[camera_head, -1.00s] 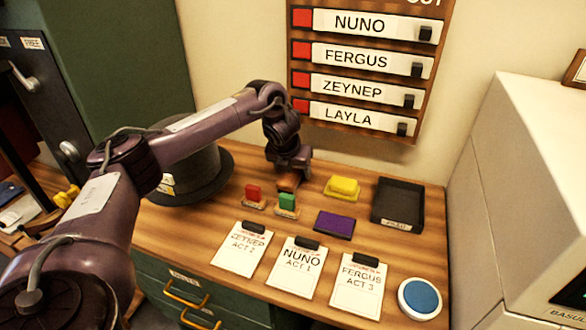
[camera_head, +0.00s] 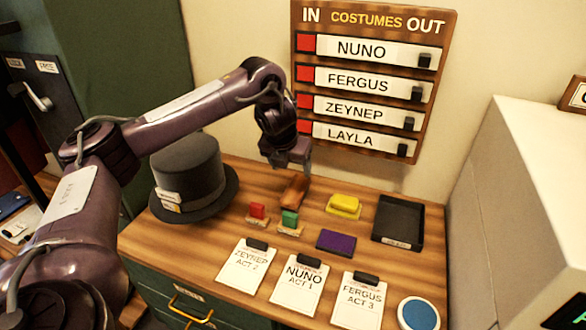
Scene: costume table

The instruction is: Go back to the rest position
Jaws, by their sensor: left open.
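My left arm comes in from the left and reaches over the back of the wooden table (camera_head: 222,236). My left gripper (camera_head: 296,176) points down, open, above a brown wooden object (camera_head: 293,190) at the back of the table. The gripper looks apart from that object, though its fingers are small and partly hidden. My right gripper is not in the view.
A black top hat (camera_head: 187,172) stands below my left arm. Red (camera_head: 257,212) and green (camera_head: 290,218) stamps, a purple pad (camera_head: 336,241), a yellow block (camera_head: 343,204), a black tray (camera_head: 398,220) and several clipped cards lie on the table. A name board (camera_head: 372,60) hangs behind.

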